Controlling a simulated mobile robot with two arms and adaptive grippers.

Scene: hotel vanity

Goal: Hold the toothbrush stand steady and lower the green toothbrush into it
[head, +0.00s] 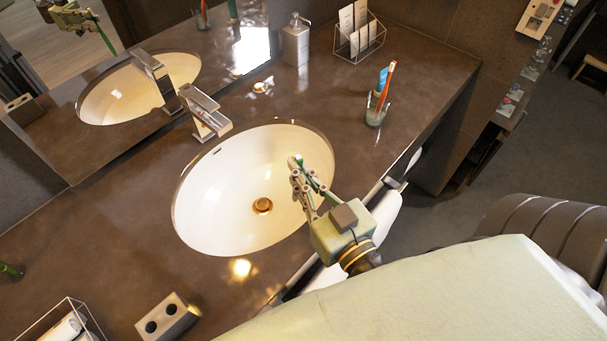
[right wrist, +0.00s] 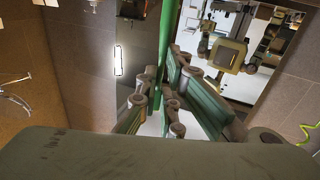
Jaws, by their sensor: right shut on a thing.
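The green toothbrush (head: 300,161) is between the fingers of my right gripper (head: 304,184), over the right side of the sink basin. The gripper is shut on it. In the right wrist view the toothbrush (right wrist: 167,40) shows as a long green shaft rising from between the fingers (right wrist: 163,108). The toothbrush stand (head: 178,321) is a grey block with two dark round holes, on the counter at the bottom, below and left of the gripper and well apart from it. No gripper touches the stand. My left gripper is not seen directly.
The white oval sink (head: 210,205) and its faucet (head: 205,115) lie beside the gripper. A glass (head: 376,116) with an orange brush and a blue item stands at the upper right. A wire tray (head: 37,326) is left of the stand.

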